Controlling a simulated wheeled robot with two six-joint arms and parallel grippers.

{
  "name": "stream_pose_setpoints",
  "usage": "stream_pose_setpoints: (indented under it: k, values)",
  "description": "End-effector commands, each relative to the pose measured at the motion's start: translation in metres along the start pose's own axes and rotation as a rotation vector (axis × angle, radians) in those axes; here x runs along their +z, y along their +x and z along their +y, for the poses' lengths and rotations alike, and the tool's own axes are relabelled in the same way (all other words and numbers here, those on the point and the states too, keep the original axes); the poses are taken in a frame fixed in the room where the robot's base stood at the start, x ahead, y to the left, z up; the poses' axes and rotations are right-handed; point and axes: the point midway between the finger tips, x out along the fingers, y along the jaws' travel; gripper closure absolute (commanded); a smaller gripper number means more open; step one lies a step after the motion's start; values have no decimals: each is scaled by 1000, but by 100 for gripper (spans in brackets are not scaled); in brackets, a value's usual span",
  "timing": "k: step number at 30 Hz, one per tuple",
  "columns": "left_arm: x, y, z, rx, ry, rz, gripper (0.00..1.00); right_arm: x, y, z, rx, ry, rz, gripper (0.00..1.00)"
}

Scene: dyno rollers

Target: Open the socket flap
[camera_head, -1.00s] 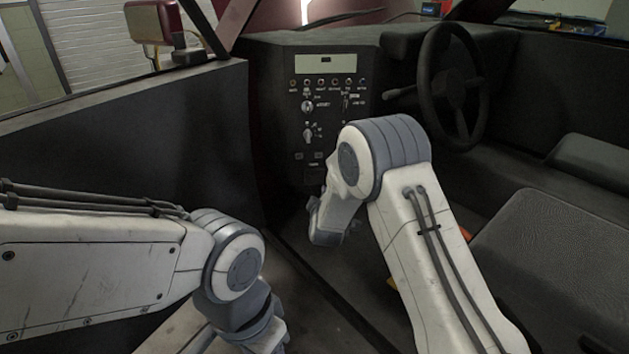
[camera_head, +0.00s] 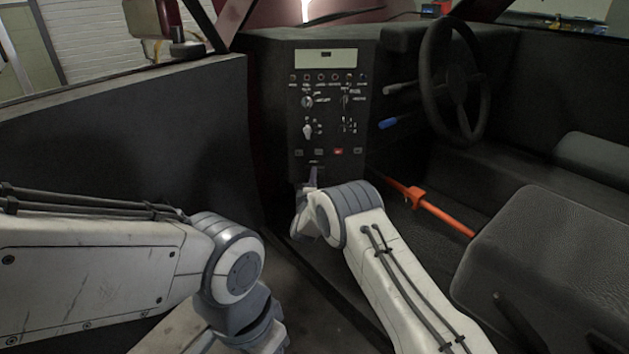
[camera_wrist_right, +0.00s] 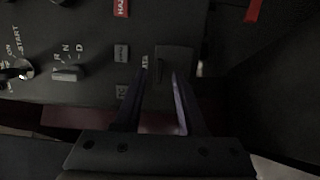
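The dark control panel (camera_head: 325,110) stands in the middle of the head view. In the right wrist view it is turned sideways, and a small dark socket flap (camera_wrist_right: 174,60) lies beside the "DATA" lettering. My right gripper (camera_head: 313,172) is at the panel's lower edge, with the flap hidden behind it in the head view. In the wrist view the right gripper (camera_wrist_right: 160,75) has its two fingers apart, tips at the near side of the flap. I cannot tell whether they touch it. My left gripper is out of view; only its arm shows.
The steering wheel (camera_head: 456,82) and a blue-tipped lever (camera_head: 394,122) are right of the panel. An orange bar (camera_head: 432,208) lies low beside the seat (camera_head: 545,265). The black door panel (camera_head: 130,140) borders the left. Knobs and switches are above the gripper.

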Motion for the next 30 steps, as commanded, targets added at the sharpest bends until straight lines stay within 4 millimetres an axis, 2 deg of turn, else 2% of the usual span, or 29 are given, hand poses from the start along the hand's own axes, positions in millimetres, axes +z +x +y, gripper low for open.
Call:
stream_pose_setpoints:
  k: [6,14,15,18,26,30]
  values:
    - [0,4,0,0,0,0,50,1,12,0,0,0,0,60]
    - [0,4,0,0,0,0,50,0,13,1,-1,0,0,60]
    - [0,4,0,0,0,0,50,0,13,1,-1,0,0,68]
    - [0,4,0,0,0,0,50,0,13,1,-1,0,0,100]
    - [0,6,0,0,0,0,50,0,12,-1,5,1,1,100]
    - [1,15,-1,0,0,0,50,0,11,-6,36,6,2,100]
